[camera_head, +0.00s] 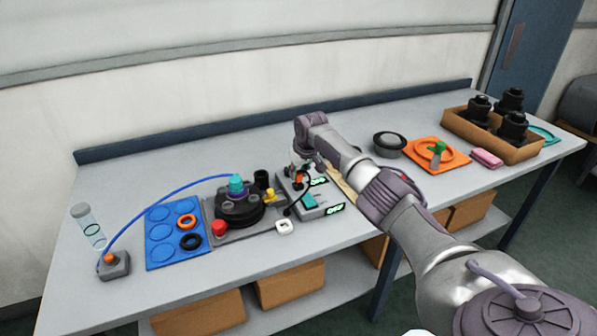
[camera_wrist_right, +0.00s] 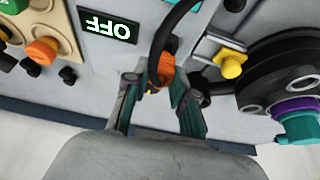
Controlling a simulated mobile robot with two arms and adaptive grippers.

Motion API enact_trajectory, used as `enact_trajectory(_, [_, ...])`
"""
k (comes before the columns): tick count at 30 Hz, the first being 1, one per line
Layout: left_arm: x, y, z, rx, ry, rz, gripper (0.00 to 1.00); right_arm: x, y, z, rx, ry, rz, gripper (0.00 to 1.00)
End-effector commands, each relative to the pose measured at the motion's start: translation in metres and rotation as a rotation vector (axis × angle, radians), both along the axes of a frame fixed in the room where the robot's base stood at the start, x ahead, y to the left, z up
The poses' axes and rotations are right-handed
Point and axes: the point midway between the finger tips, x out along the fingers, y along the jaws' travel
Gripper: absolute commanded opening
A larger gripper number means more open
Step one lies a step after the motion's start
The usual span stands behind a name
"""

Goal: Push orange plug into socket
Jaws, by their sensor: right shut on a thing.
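The orange plug (camera_head: 299,181) is at the grey control unit on the bench, below my right gripper (camera_head: 300,168). In the right wrist view the plug (camera_wrist_right: 165,66) is between the two teal-padded fingers of my right gripper (camera_wrist_right: 157,88), which is shut on it. A black cable (camera_wrist_right: 156,42) loops up from the plug. The grey control unit (camera_head: 312,211) has two small lit displays; one display (camera_wrist_right: 108,24) reads OFF in the wrist view. The socket is not clearly visible, and I cannot tell whether the plug touches it. My left gripper is not in view.
A round black device with a teal top (camera_head: 236,188) and a yellow knob (camera_wrist_right: 230,64) stand close beside the plug. A blue mat with rings (camera_head: 160,250) lies left. A black bowl (camera_head: 389,145), orange tray (camera_head: 448,165) and cardboard box (camera_head: 460,127) stand right.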

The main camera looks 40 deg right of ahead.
Motion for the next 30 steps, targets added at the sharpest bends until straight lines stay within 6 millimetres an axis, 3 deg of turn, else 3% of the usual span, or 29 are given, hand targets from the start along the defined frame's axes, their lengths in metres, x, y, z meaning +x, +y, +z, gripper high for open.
enact_trajectory(20, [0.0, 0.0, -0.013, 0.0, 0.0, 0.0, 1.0, -0.001, 0.0, -0.022, 0.0, 0.003, 0.0, 0.0])
enact_trajectory(21, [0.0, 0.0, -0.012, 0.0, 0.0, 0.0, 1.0, -0.001, 0.0, -0.021, 0.0, 0.002, 0.0, 0.3])
enact_trajectory(24, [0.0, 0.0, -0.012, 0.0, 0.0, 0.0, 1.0, -0.001, 0.0, -0.021, 0.0, 0.002, 0.0, 0.47])
enact_trajectory(26, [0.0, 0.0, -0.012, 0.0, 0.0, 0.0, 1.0, 0.0, 0.0, -0.021, 0.0, 0.002, 0.0, 0.54])
enact_trajectory(30, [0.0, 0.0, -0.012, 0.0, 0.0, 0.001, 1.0, 0.0, 0.0, -0.02, 0.0, 0.001, 0.0, 0.54])
